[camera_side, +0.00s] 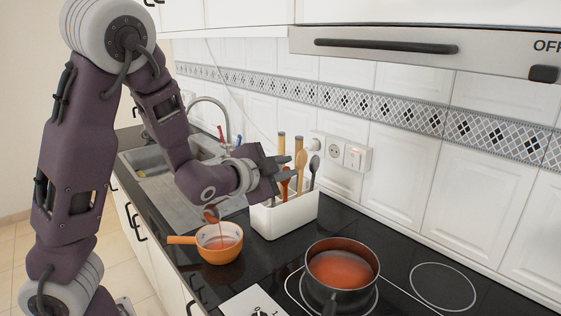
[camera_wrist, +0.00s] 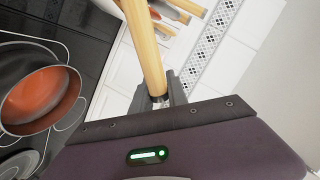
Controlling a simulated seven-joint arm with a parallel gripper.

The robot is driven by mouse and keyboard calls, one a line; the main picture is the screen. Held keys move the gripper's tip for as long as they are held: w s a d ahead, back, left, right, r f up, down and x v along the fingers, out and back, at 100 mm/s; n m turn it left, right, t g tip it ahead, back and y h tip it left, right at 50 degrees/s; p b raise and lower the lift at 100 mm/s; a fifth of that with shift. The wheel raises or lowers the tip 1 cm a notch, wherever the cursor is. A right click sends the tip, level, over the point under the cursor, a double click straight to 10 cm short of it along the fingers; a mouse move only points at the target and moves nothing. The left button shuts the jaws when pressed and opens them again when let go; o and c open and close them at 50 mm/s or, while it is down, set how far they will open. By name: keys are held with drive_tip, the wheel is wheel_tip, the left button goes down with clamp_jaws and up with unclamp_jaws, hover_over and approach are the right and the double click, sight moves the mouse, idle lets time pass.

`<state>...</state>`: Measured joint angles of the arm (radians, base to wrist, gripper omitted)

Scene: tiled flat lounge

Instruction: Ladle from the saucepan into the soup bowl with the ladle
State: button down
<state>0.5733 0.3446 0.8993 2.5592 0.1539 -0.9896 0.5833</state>
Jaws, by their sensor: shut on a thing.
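The soup bowl (camera_side: 221,257), orange with a side handle, sits on the black counter and holds some red soup. The ladle's (camera_side: 210,214) reddish bowl is tilted just above it, and a thin red stream falls into the soup bowl. My gripper (camera_side: 281,161) is up and right of the soup bowl. In the wrist view my gripper (camera_wrist: 165,97) is shut on the ladle's wooden handle (camera_wrist: 145,50). The dark saucepan (camera_side: 343,247), with red soup inside, stands on the hob; it also shows in the wrist view (camera_wrist: 70,85). My wrist hides part of the ladle.
A white utensil caddy (camera_side: 287,221) with several utensils stands behind the soup bowl, close below my gripper. A sink (camera_side: 150,160) lies at the back left. A white printed sheet (camera_side: 253,303) lies at the front. The range hood (camera_side: 430,45) overhangs at the upper right.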

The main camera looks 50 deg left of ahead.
drive_tip(key=w+d+f+m+y, duration=0.1)
drive_tip(key=d+f+m, duration=0.1)
drive_tip(key=f, duration=0.4)
drive_tip(key=w+d+f+m+g+y, duration=0.1)
drive_tip(key=d+f+m, duration=0.2)
drive_tip(key=f, duration=0.4)
drive_tip(key=shift+w+d+f, duration=0.2)
drive_tip(key=shift+w+d, duration=0.05)
drive_tip(key=shift+d, duration=0.55)
idle(0.8)
idle(1.6)
wheel_tip(320, 180, up, 11)
drive_tip(key=a+m+t+h, duration=0.1)
drive_tip(key=a+m+h, duration=0.1)
drive_tip(key=m+h, duration=0.2)
drive_tip(key=shift+w+f+h, duration=0.15)
drive_tip(key=shift+w+h, duration=0.15)
drive_tip(key=shift+h, duration=0.4)
drive_tip(key=shift+a, duration=0.1)
